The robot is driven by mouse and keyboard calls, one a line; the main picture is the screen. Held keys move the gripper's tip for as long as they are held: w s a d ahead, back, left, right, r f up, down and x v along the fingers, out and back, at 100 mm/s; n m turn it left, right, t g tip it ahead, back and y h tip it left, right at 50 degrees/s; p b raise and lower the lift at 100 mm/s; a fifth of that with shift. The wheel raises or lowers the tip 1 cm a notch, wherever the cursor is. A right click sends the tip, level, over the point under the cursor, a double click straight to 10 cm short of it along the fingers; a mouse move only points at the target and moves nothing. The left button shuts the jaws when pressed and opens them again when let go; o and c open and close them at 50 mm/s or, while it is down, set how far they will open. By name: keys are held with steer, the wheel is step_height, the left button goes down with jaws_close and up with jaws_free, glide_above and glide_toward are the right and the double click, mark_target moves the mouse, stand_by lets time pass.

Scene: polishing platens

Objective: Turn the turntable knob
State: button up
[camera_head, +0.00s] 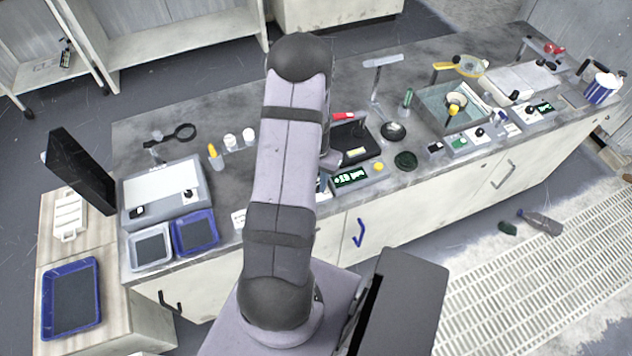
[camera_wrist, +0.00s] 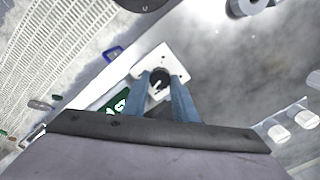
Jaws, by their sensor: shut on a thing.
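The black turntable knob (camera_wrist: 159,76) sits on a white panel (camera_wrist: 178,66) in the wrist view. My gripper (camera_wrist: 160,86) has its two blue fingers on either side of the knob and is shut on it. A white pointer mark shows on the knob's face. A green display (camera_wrist: 116,102) lies beside the panel, partly hidden behind the left finger. In the head view my arm hides the gripper and the knob; the control box with its lit green display (camera_head: 350,177) shows just right of the arm.
White-capped bottles (camera_head: 229,142) and a yellow-tipped bottle (camera_head: 214,157) stand left of my arm. A grey machine (camera_head: 165,195) and blue-rimmed tray (camera_head: 196,233) are at the bench's left end. A black dish (camera_head: 405,160) and a basin (camera_head: 440,105) are to the right.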

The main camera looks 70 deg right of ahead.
steer(key=m+b, duration=0.1)
steer(key=m, duration=0.4)
steer(key=shift+m, duration=0.3)
steer(key=m, duration=0.5)
steer(key=shift+m, duration=0.3)
steer(key=o, duration=1)
steer(key=shift+o, duration=0.2)
steer(key=shift+r, duration=0.1)
steer(key=shift+r+b, duration=1.05)
steer(key=shift+r, duration=2.6)
